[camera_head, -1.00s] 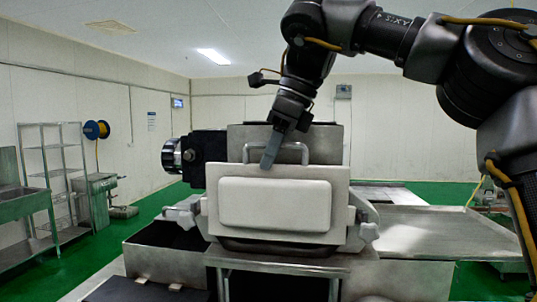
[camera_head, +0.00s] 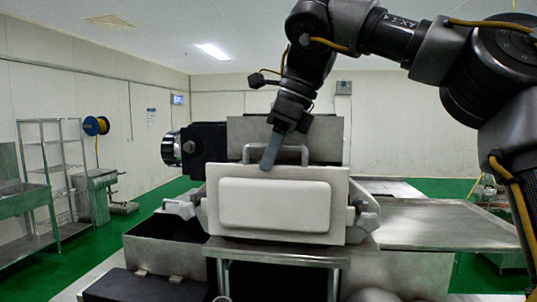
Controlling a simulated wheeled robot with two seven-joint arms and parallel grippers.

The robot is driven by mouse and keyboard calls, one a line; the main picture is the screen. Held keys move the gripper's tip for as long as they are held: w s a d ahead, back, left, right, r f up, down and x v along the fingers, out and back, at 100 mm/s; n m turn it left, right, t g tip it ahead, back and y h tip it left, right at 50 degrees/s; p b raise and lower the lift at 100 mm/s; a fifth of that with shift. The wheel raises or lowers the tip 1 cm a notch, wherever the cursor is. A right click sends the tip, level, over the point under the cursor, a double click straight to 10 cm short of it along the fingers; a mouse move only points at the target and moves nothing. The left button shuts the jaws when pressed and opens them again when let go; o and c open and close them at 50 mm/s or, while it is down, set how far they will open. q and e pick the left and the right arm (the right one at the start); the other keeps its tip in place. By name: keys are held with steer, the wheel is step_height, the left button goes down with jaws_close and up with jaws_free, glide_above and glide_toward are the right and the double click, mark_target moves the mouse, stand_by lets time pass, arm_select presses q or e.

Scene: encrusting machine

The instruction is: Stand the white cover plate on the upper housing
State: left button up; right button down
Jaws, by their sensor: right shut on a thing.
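The white cover plate (camera_head: 275,204) is a pale rectangular panel with a raised middle and a grey handle (camera_head: 277,147) along its top edge. It stands nearly upright at the front of the machine. I cannot tell whether the plate's lower edge touches the machine. My left gripper is not in view.
Metal clamp knobs (camera_head: 180,208) flank the plate on both sides. A black motor unit (camera_head: 205,152) juts out at the left. A flat steel table (camera_head: 440,225) extends to the right. Shelving (camera_head: 55,150) and a sink stand far left on the green floor.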

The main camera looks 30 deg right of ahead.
steer(key=shift+f, duration=0.1)
stand_by(0.4)
steer(key=shift+r+p, duration=0.6)
steer(key=shift+r, duration=0.6)
stand_by(0.3)
steer(key=shift+d+f+b, duration=0.1)
steer(key=shift+f+b, duration=0.3)
steer(key=shift+f, duration=0.45)
